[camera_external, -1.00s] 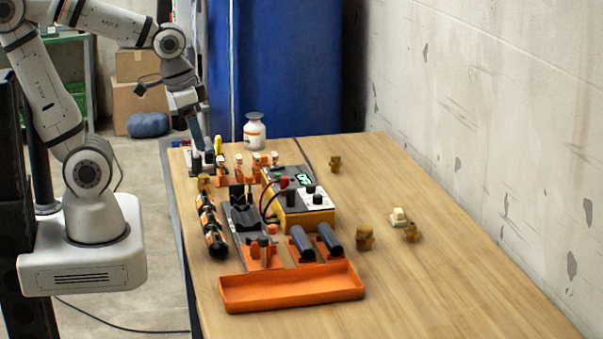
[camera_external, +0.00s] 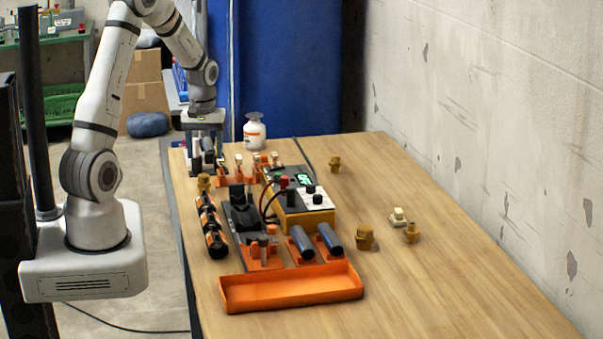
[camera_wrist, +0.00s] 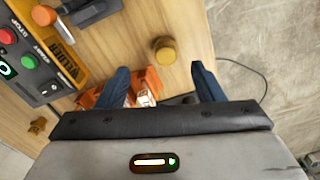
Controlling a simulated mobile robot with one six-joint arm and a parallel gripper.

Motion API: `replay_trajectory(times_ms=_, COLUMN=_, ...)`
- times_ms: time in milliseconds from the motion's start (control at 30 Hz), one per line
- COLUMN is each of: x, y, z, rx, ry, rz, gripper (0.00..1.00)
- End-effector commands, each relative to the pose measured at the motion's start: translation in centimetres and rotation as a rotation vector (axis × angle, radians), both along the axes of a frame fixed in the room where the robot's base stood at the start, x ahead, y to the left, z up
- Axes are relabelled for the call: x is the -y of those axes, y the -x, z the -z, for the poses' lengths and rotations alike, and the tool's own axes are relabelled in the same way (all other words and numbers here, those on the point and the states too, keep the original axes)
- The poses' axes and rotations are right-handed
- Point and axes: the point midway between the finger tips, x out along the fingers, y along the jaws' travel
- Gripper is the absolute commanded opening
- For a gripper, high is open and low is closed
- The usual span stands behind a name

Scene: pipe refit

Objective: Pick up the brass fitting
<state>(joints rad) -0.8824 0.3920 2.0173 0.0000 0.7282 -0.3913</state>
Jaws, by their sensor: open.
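Several brass fittings stand on the wooden table. One brass fitting (camera_external: 204,183) is near the left table edge, close to my gripper (camera_external: 206,163). In the wrist view, a round brass fitting (camera_wrist: 163,48) stands upright ahead of my gripper (camera_wrist: 160,72), centred between its two blue fingers. The fingers are spread wide and nothing is between their tips. Other brass fittings stand at the back (camera_external: 335,164) and to the right (camera_external: 365,238), with a smaller one (camera_external: 412,232) beside it.
An orange tray (camera_external: 290,290) is in front. A white bottle (camera_external: 254,133) stands behind. The right side is mostly clear.

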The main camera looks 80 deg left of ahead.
Motion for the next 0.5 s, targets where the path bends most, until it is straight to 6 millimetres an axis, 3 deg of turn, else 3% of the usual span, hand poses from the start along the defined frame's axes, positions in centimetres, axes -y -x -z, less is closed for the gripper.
replay_trajectory(times_ms=100, x=-0.8, y=0.5, z=1.1, rx=-0.003, ry=0.004, rz=-0.026, gripper=0.61)
replay_trajectory(times_ms=500, x=-1.1, y=0.6, z=5.7, rx=-0.005, ry=0.007, rz=-0.025, gripper=0.61)
